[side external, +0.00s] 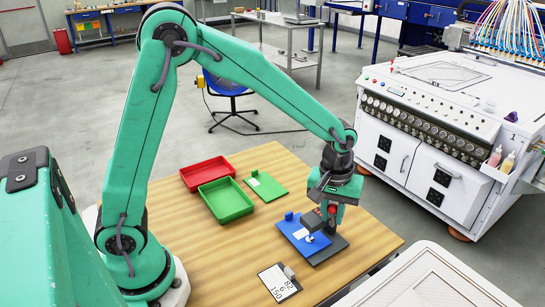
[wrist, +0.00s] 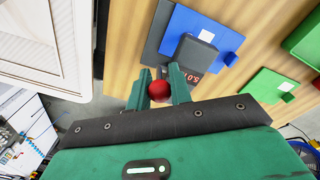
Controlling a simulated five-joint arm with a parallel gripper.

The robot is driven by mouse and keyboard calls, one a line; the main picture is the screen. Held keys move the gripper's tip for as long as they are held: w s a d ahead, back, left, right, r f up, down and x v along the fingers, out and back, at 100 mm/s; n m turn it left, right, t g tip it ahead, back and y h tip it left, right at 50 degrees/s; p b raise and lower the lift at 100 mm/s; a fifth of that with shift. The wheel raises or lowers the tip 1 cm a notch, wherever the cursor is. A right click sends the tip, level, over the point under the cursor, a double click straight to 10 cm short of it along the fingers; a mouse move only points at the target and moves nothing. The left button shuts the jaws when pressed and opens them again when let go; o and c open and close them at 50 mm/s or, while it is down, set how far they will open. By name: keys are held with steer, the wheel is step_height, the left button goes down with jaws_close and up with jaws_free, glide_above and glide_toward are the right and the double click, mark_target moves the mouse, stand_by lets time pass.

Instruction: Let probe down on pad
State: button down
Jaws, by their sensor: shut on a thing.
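My gripper (side external: 334,208) is above the front right of the wooden table, at a dark gauge (side external: 313,222). In the wrist view its two green fingers (wrist: 159,88) are shut on a red ball knob (wrist: 159,91). The gauge (wrist: 187,62) has a small display with red digits, perhaps 5.01. A blue board (side external: 296,232) with a white label lies under the gauge's front, on a dark grey base (side external: 330,250). A small pale round piece (side external: 311,239) sits on the blue board. I cannot make out the probe tip or whether it touches anything.
A green board (side external: 266,187) lies behind, beside a green tray (side external: 226,200) and a red tray (side external: 207,173). A card with numbers (side external: 279,284) lies at the table's front edge. A white machine (side external: 440,130) stands right. The table's left middle is clear.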

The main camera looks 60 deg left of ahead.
steer(key=shift+w+g, duration=0.25)
steer(key=shift+g, duration=0.15)
steer(key=c, duration=1.3)
jaws_free()
steer(key=shift+r, duration=0.15)
step_height(320, 180, up, 7)
steer(key=shift+r, duration=0.3)
